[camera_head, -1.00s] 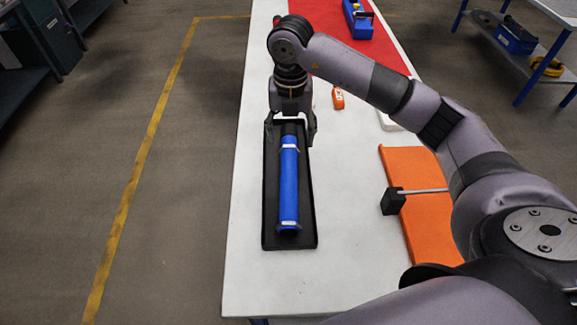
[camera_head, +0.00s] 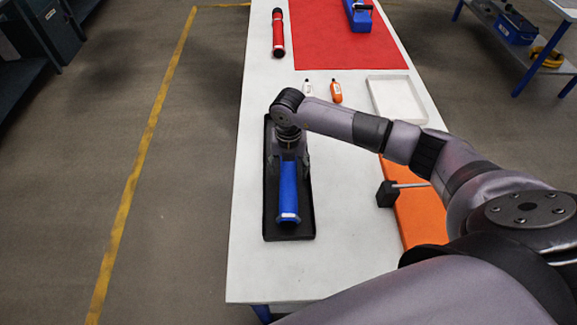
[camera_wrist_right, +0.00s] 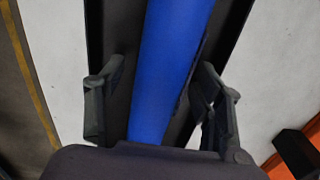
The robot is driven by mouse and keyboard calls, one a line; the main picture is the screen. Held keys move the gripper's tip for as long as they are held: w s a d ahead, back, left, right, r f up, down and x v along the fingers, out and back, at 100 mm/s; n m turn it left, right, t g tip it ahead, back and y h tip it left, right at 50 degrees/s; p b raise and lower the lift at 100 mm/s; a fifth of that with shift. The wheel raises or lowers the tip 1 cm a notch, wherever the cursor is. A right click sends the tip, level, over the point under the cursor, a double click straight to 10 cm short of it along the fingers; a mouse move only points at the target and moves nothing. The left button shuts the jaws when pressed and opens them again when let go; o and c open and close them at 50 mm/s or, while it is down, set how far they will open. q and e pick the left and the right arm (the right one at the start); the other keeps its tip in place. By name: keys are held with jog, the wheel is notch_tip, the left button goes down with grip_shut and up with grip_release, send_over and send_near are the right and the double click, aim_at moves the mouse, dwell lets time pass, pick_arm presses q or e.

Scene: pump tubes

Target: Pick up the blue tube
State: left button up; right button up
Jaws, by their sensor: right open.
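The blue tube (camera_head: 288,190) lies lengthwise in a black tray (camera_head: 304,228) on the white table. Its near end shows in the head view, and its far part is hidden under my right wrist. My right gripper (camera_head: 289,158) points down over the tube. In the right wrist view the open right gripper (camera_wrist_right: 160,105) has one finger on each side of the blue tube (camera_wrist_right: 168,70), with gaps between the fingers and the tube. My left gripper is not in view.
A red tube (camera_head: 278,35) lies at the far left of the table beside a red mat (camera_head: 340,45). White and orange bottles (camera_head: 336,92) and a white tray (camera_head: 398,98) lie beyond my arm. A black block on a rod (camera_head: 387,195) and an orange mat (camera_head: 425,222) are at right.

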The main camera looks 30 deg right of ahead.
jog(key=shift+f, duration=0.25)
jog(key=shift+c, duration=0.4)
jog(key=shift+r, duration=0.1)
grip_shut()
